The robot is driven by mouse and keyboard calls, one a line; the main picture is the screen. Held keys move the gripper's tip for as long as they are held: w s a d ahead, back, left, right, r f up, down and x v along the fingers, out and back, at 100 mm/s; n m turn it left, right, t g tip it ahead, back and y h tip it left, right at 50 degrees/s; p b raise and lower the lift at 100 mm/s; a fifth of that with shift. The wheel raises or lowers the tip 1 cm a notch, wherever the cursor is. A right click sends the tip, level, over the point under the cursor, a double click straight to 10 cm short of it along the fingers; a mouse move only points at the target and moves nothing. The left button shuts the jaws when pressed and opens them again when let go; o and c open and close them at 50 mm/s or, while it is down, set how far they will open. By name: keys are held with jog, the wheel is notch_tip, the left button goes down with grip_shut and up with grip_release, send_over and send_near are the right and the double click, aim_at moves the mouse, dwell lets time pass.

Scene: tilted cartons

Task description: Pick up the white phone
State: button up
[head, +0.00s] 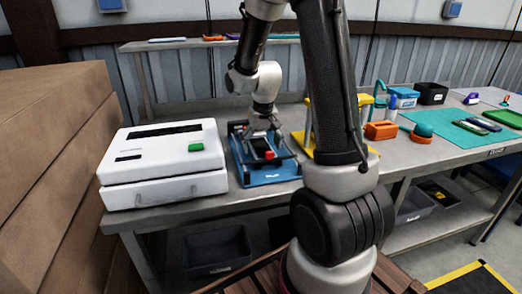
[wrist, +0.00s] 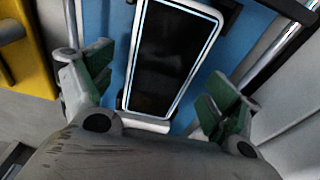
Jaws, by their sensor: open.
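The white phone (wrist: 172,62) shows in the wrist view with a dark screen and a white rim. It lies slightly tilted in the picture over a blue fixture (wrist: 222,58), with a pale ledge at its lower end. My gripper (wrist: 158,78) is open, with one green-padded finger left of the phone and one right of it. No contact with the phone shows. In the head view my gripper (head: 264,132) is above the blue fixture (head: 272,176) on the bench. The phone is hard to make out there behind my gripper and the fixture's dark parts.
A white box-shaped machine (head: 165,165) with a green button stands left of the fixture. A yellow stand (head: 356,113) is to the right, partly behind my arm. Cardboard cartons (head: 55,150) stand at far left.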

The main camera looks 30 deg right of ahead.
jog(key=shift+c, duration=0.3)
jog(key=c, duration=1.3)
